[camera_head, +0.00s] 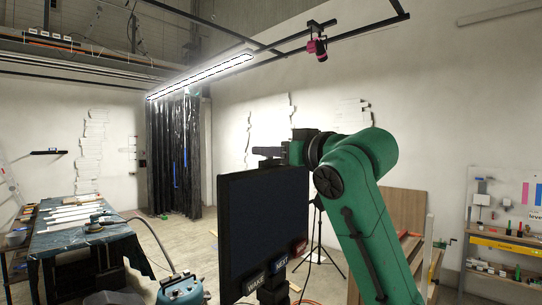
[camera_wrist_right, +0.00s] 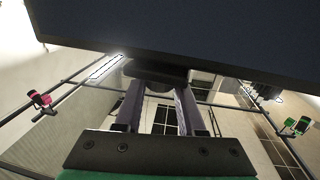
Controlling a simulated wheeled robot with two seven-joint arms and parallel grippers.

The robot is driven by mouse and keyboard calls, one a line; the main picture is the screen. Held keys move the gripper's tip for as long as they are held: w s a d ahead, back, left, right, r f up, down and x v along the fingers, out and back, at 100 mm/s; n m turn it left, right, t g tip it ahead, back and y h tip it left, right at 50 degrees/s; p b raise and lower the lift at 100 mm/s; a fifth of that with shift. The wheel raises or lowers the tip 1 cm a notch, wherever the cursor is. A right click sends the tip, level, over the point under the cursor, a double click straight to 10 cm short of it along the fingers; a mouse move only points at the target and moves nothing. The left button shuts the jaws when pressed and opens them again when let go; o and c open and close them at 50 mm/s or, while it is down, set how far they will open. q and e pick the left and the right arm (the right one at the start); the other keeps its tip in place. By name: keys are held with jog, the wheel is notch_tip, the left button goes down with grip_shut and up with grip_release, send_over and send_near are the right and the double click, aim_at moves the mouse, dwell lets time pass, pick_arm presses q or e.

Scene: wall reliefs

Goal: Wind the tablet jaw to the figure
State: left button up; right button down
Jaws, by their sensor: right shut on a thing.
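A dark flat tablet (camera_head: 262,225) stands upright in the middle foreground, with its face turned toward me. Its face is dark and shows no readable figure. My right gripper (camera_head: 264,152) reaches in from the right, just above and behind the tablet's top edge. In the right wrist view its two fingers (camera_wrist_right: 157,95) are shut on a dark block (camera_wrist_right: 155,73), which I take for the tablet jaw, beside the underside of the tablet (camera_wrist_right: 200,30). My left gripper is in neither view.
Labelled buttons (camera_head: 257,281) sit along the tablet's lower edge. A cloth-covered table (camera_head: 85,243) stands at left, with a blue machine (camera_head: 180,291) near it. A shelf board (camera_head: 505,240) is at right. White wall reliefs (camera_head: 92,150) are behind.

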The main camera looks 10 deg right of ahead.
jog(key=m+t+h, duration=0.1)
jog(key=m+h, duration=0.2)
jog(key=h, duration=0.1)
jog(key=shift+a, duration=0.1)
jog(key=m+h, duration=0.2)
jog(key=h, duration=0.2)
jog(key=shift+m+t, duration=0.3)
jog(key=shift+t, duration=0.1)
jog(key=m+h, duration=0.1)
jog(key=h, duration=0.1)
jog(key=m+h, duration=0.1)
jog(key=h, duration=0.1)
jog(key=shift+a+r+m+g, duration=0.1)
jog(key=shift+m+g, duration=0.2)
jog(key=shift+m+g+h+p, duration=0.6)
jog(key=shift+m+h, duration=0.6)
jog(key=shift+h, duration=1.1)
jog(key=c, duration=0.5)
grip_release()
jog(key=shift+w+d, duration=0.15)
jog(key=shift+d, duration=0.1)
